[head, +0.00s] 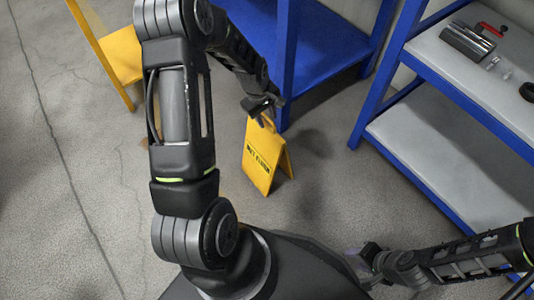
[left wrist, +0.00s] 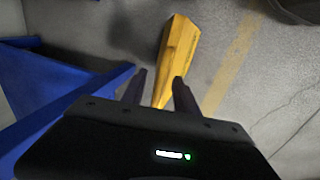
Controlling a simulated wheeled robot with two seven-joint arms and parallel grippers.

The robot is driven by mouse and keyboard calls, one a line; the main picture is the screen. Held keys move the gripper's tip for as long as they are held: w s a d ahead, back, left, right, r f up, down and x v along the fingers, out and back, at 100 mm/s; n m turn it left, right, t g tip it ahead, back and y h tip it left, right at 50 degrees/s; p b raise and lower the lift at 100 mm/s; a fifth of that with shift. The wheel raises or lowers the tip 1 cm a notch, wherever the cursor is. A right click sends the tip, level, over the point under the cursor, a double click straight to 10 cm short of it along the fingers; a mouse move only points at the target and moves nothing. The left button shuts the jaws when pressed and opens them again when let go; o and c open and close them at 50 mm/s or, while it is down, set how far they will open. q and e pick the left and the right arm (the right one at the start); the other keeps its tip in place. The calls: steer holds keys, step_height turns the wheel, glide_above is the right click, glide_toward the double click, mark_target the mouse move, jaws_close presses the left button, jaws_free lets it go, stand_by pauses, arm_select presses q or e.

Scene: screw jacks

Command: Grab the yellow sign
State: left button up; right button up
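The yellow sign (head: 262,160), a folding wet-floor board with dark lettering, stands upright on the grey floor in front of the blue table. My left gripper (head: 262,108) is just above the sign's top edge. In the left wrist view, the fingers of the left gripper (left wrist: 160,92) are apart, and the sign (left wrist: 178,50) extends away from between them. I cannot tell whether they touch it. My right gripper (head: 365,260) is low at the bottom right, away from the sign; its fingers are too unclear to read.
A blue table (head: 315,45) stands close behind the sign. A yellow frame (head: 120,55) stands at the upper left. The floor left of the sign is partly hidden by my arm.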

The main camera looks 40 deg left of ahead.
arm_select(q)
steer(key=shift+w+f, duration=0.1)
steer(key=shift+f, duration=0.2)
stand_by(0.4)
jaws_close()
steer(key=shift+r, duration=0.1)
stand_by(1.1)
